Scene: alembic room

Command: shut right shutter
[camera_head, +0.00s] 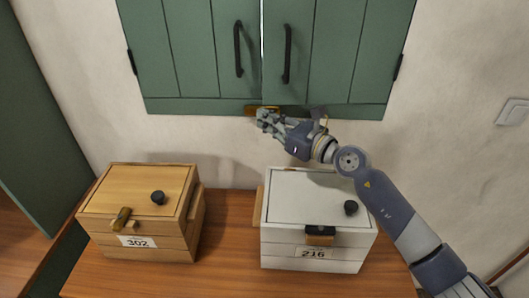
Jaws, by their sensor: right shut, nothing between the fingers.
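The right shutter (336,58) is a green plank panel with a dark vertical handle (287,54). It stands beside the left shutter (190,50), with a thin bright line between them at the top; I cannot tell if it is fully flush. My right gripper (264,120) is shut and empty, in front of the wall just below the shutters' bottom edges, near the middle seam. A brass-coloured piece (262,110) shows at the bottom of the seam, partly hidden by the gripper. My left gripper is not in view.
A wooden box (140,205) marked 302 and a white box (290,247) marked 216 stand on a wooden table (225,235). My right arm passes over the white box. A light switch (513,111) is on the right wall. A green panel (35,120) stands at left.

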